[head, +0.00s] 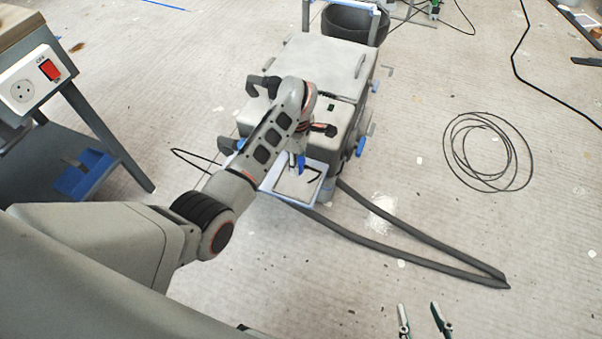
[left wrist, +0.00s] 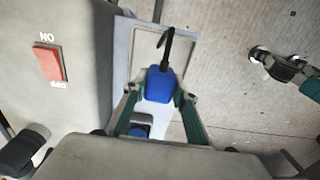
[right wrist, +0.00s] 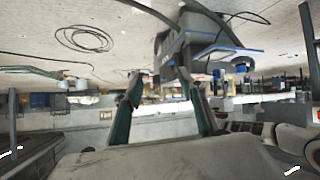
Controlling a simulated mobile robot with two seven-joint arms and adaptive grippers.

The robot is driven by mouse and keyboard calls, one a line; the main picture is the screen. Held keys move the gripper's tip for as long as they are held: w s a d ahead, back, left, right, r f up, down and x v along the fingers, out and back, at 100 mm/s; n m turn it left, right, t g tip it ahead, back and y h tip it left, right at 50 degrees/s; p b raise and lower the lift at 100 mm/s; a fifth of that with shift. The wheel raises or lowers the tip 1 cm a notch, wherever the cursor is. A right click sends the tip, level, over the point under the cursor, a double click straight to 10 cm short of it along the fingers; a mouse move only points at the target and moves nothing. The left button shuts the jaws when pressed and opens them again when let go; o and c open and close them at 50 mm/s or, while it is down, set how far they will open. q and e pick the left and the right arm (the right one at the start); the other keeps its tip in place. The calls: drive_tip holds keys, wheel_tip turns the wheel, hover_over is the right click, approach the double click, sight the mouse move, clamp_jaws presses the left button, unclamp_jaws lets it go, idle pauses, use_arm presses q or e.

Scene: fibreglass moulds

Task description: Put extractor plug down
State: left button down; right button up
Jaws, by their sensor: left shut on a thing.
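The extractor plug is a blue block (left wrist: 159,85) with a black cable. My left gripper (left wrist: 157,97) is shut on it, one green finger on each side. In the head view the plug's blue (head: 301,166) shows just below my left gripper (head: 297,154), over the pale tray (head: 277,188) at the side of the grey extractor (head: 322,62). I cannot tell whether the plug touches the tray. My right gripper (head: 424,320) is open and empty at the bottom of the head view; its parted fingers also show in the right wrist view (right wrist: 165,90).
The extractor's red switch (left wrist: 48,64) is beside my left gripper. A grey hose (head: 420,258) lies on the floor at right, with a coiled black cable (head: 487,150) beyond. A workbench (head: 85,120) with a socket box stands at left. The floor between is mostly clear.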

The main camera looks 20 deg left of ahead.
sight(298, 181)
use_arm(q)
wheel_tip(298, 181, down, 3)
drive_tip(key=shift+s+r, duration=0.15)
drive_tip(key=shift+r, duration=0.05)
drive_tip(key=shift+w+f+b, duration=0.2)
drive_tip(key=shift+f+b, duration=0.25)
drive_tip(key=shift+b, duration=0.05)
drive_tip(key=f, duration=0.2)
drive_tip(key=f+b, duration=0.1)
drive_tip(key=f, duration=0.1)
drive_tip(key=shift+s+b, duration=0.2)
drive_tip(key=shift+b, duration=0.1)
drive_tip(key=shift+w+f, duration=0.1)
drive_tip(key=shift+f, duration=0.05)
drive_tip(key=shift+r, duration=0.25)
drive_tip(key=c, duration=1.7)
unclamp_jaws()
drive_tip(key=shift+w, duration=0.1)
drive_tip(key=shift+o, duration=0.4)
use_arm(e)
drive_tip(key=a, duration=0.1)
drive_tip(key=a+r, duration=0.1)
drive_tip(key=w+a+m, duration=0.1)
drive_tip(key=shift+w+r+t+y, duration=0.1)
drive_tip(key=shift+r+t+y, duration=0.2)
drive_tip(key=shift+r, duration=0.05)
use_arm(q)
drive_tip(key=shift+r, duration=0.1)
